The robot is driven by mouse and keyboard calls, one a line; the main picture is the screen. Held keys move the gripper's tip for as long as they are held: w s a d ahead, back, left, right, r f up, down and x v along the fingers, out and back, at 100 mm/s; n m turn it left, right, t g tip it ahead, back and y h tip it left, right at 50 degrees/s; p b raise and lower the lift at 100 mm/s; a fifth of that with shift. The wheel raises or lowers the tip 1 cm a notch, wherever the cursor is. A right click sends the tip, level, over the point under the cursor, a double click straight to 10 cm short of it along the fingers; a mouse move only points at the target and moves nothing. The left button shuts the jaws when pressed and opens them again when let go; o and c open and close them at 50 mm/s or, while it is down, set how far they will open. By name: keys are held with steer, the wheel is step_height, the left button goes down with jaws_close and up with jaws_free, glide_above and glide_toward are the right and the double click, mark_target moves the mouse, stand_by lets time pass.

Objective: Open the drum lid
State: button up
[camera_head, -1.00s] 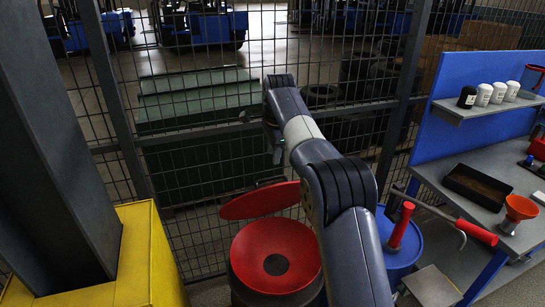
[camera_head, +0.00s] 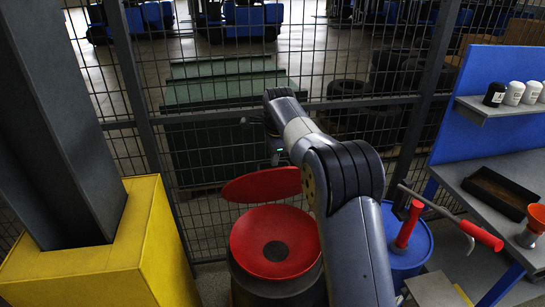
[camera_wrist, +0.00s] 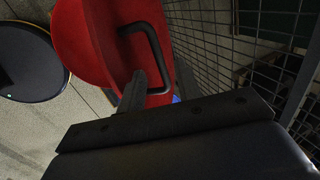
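The drum (camera_head: 262,288) stands at the lower middle of the head view, with a red funnel-shaped top (camera_head: 262,255) and a dark central hole. Its red lid (camera_head: 262,186) is raised and tilted behind the funnel; my arm hides its right end. In the wrist view the lid's red face (camera_wrist: 85,40) carries a black bent handle (camera_wrist: 152,42). My gripper (camera_wrist: 162,75) has its two dark fingers apart, at the handle's lower end. The handle bar appears between them in the picture; contact is unclear. In the head view my gripper is mostly hidden behind the arm.
A yellow box (camera_head: 100,265) is at left. A wire fence (camera_head: 215,225) runs close behind the drum. A workbench (camera_head: 510,165) with a dark tray (camera_head: 498,192) is at right.

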steer(key=shift+x, duration=1.25)
steer(key=shift+c, duration=0.5)
jaws_close()
